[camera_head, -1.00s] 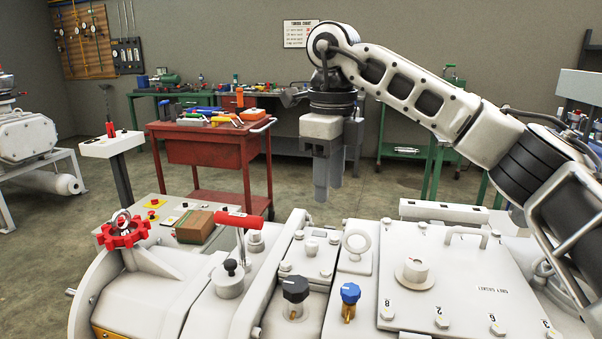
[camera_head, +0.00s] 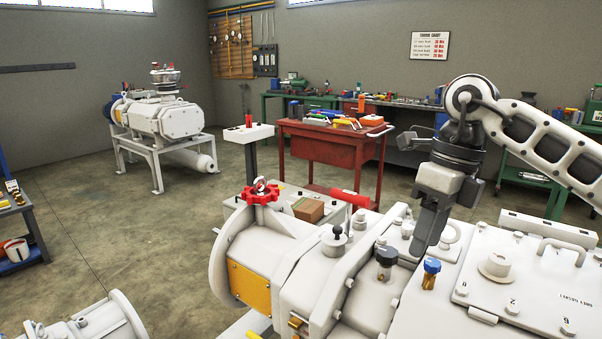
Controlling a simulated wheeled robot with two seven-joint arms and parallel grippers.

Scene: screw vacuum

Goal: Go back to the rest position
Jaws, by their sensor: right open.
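My right gripper (camera_head: 430,232) hangs from my white arm, which comes in from the right. Its dark fingers point down over the white vacuum pump (camera_head: 300,262), a little behind the black knob (camera_head: 387,257) and the blue knob (camera_head: 431,268). It is open, with nothing seen between the fingers. Whether the fingertips touch the pump cannot be told. A red handwheel (camera_head: 261,193) and a red-handled lever (camera_head: 350,198) show on the pump's left part. My left gripper is not in view.
A red tool cart (camera_head: 325,150) stands behind the pump. A white post-mounted box (camera_head: 247,133) stands left of it. Another pump on a stand (camera_head: 165,120) is at the back left. A dark shelf (camera_head: 28,230) is at the left edge. The floor between is clear.

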